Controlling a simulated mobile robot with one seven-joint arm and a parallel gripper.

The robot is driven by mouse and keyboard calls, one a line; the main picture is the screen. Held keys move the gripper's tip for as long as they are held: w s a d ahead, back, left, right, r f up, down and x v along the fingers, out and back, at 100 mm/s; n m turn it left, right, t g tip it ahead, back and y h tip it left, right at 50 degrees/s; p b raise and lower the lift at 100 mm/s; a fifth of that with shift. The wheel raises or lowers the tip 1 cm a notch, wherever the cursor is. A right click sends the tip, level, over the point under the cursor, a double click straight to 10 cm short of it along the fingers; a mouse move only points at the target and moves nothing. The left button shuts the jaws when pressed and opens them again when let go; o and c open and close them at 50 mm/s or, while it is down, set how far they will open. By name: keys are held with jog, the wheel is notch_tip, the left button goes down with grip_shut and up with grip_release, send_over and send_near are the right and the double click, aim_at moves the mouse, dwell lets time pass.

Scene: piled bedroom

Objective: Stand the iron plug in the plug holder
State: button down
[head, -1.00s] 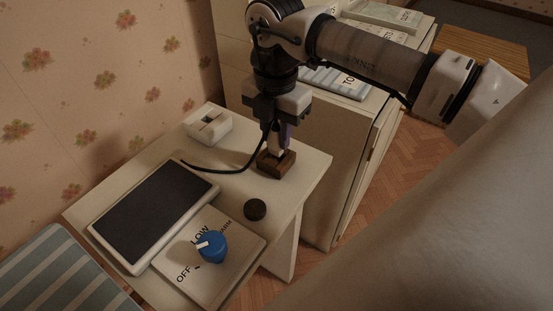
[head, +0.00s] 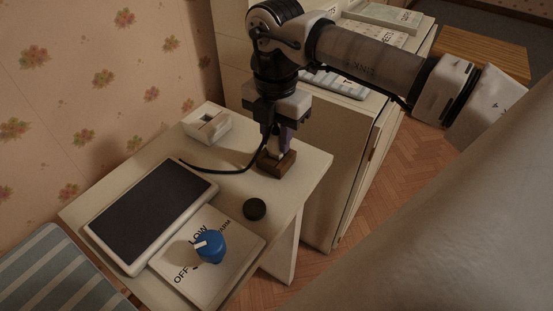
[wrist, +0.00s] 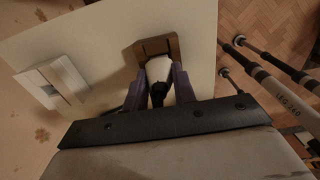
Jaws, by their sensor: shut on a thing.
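The plug holder is a small brown wooden block (head: 277,165) near the far right corner of the white table; it also shows in the wrist view (wrist: 173,46). My gripper (head: 280,144) points down right over the block. In the wrist view my gripper (wrist: 160,84) has its purple fingers shut on the pale iron plug (wrist: 158,68). The plug's lower end meets the holder, and how deep it sits in it is hidden. A black cord (head: 222,171) runs from the plug down onto the table.
The white table (head: 312,171) also bears a dark-topped panel (head: 150,214), a blue dial (head: 210,246) on a labelled plate, a black puck (head: 255,209) and a white box-like item (head: 208,127). A cabinet (head: 343,163) stands behind. The table's right edge is close to the holder.

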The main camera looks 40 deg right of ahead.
jog(key=shift+f+b, duration=0.55)
jog(key=shift+f, duration=0.05)
jog(key=c, duration=1.1)
grip_release()
jog(key=shift+o, duration=0.2)
jog(key=shift+r, duration=0.15)
jog(key=shift+r+p, duration=2.75)
jog(key=shift+r, duration=1.7)
